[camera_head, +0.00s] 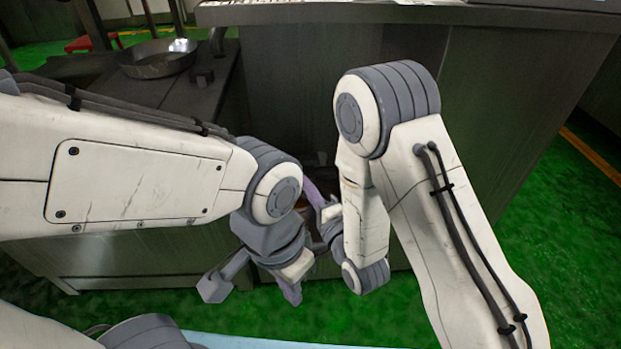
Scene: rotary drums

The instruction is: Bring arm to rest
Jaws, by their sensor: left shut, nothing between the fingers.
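My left arm comes in from the left and bends down at a grey joint. My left gripper (289,286) hangs below that joint, near the middle of the view, and looks shut and empty. My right arm comes up from the lower right, folds at a high grey elbow and drops down toward the middle. My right gripper (318,200) is mostly hidden behind the arm links near the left wrist; only a purplish part shows, and I cannot tell its opening. The two wrists are close together in the picture; I cannot tell whether they touch.
A dark metal cabinet (520,100) with a pale top edge stands right in front of both arms. A dark side table (190,98) with a round metal pan (157,62) stands at the back left. Green floor (560,270) is open at the right.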

